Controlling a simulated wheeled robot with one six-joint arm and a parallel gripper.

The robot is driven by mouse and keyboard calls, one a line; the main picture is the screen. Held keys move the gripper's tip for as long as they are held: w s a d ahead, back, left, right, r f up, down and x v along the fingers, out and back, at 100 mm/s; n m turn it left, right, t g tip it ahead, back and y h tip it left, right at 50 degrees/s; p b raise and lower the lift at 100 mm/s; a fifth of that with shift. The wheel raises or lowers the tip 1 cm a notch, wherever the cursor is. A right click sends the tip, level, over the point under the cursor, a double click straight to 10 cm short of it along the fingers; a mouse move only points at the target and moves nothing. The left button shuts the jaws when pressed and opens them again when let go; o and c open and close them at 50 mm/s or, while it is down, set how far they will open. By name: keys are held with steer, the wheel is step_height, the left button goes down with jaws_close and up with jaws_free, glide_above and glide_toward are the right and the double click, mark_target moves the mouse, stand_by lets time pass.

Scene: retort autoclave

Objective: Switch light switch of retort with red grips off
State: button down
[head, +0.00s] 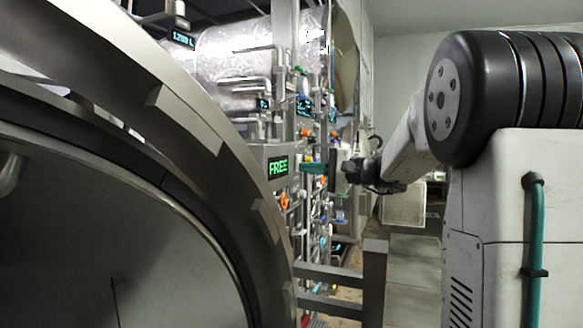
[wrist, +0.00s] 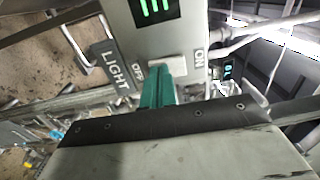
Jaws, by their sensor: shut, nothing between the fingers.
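A grey control box (head: 272,152) with a green "FREE" display stands in the middle of the head view. In the wrist view, the box (wrist: 137,40) carries a pale light switch (wrist: 168,64) between the labels OFF and ON, with a LIGHT label beside it. My gripper (head: 313,169) reaches the box from the right. In the wrist view, its teal fingers (wrist: 163,80) are shut and empty, with the tips at the switch near the OFF side. They cover part of the switch. I cannot tell whether they touch it or which way it is set. No red grips are clearly visible.
A large round retort opening (head: 140,90) fills the left foreground. Pipes and coloured valves (head: 284,201) crowd around and below the box. A metal rail (head: 374,280) stands at the lower middle.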

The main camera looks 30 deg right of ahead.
steer(key=shift+w+a, duration=0.1)
steer(key=shift+a, duration=0.1)
steer(key=f+v, duration=0.2)
steer(key=v, duration=1.2)
steer(key=shift+f, duration=0.2)
steer(key=shift+d, duration=0.1)
